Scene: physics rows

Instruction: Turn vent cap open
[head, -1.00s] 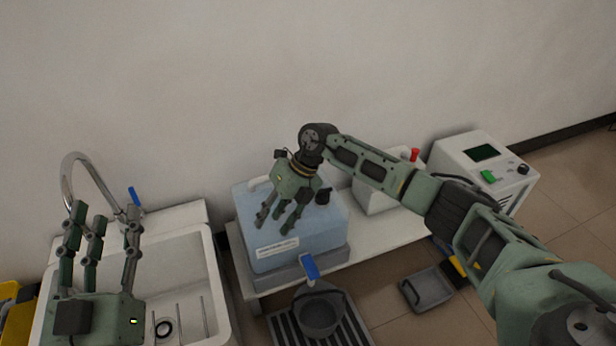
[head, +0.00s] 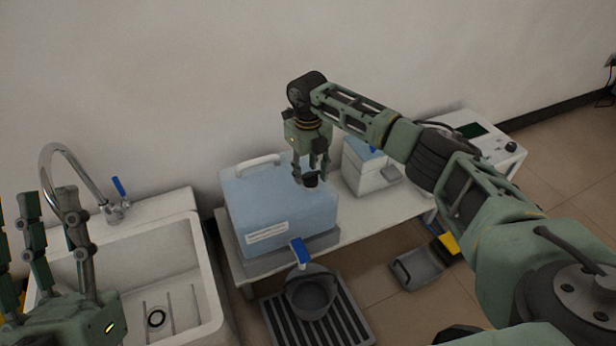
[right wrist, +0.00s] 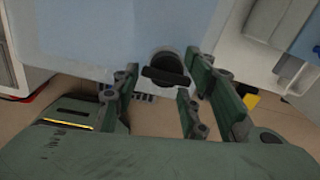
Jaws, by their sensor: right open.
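The vent cap (head: 311,181) is a small dark round cap on the top of a pale blue container (head: 262,205), near its right side. In the right wrist view the cap (right wrist: 165,72) shows a raised bar across it, and it lies just beyond my fingertips. My right gripper (head: 311,174) points down over the cap, with its fingers spread and nothing held. In the right wrist view the open fingers (right wrist: 165,92) stand on both sides of the cap's line. Whether they touch it I cannot tell. My left gripper (head: 62,225) is above the sink at the left, with its fingers apart and empty.
A white sink (head: 160,260) with a curved tap (head: 75,170) is at the left. A blue-handled valve (head: 299,252) is at the container's front, above a dark bucket (head: 311,293) on a grate. A white box (head: 372,172) stands close on the container's right.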

